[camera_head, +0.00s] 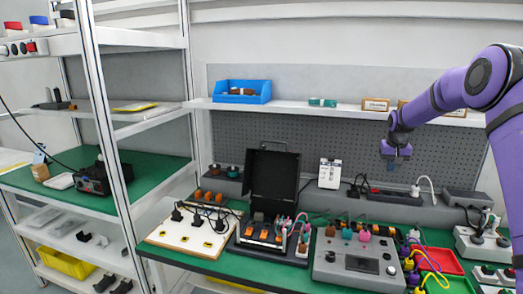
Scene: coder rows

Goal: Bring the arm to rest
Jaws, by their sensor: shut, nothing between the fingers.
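My purple arm (465,88) reaches in from the right edge and bends downward. My gripper (396,158) points down at its end, in front of the pegboard and above the back of the green workbench. It is shut and empty, and it appears apart from everything around it. The fingertips are small and dark in this view.
Below stand a grey device (358,262), an open black case (272,178) and a white board (194,233) with plugs. A red tray (440,262) and cables lie right. A shelf with a blue bin (242,91) runs behind. A metal rack (104,120) stands left.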

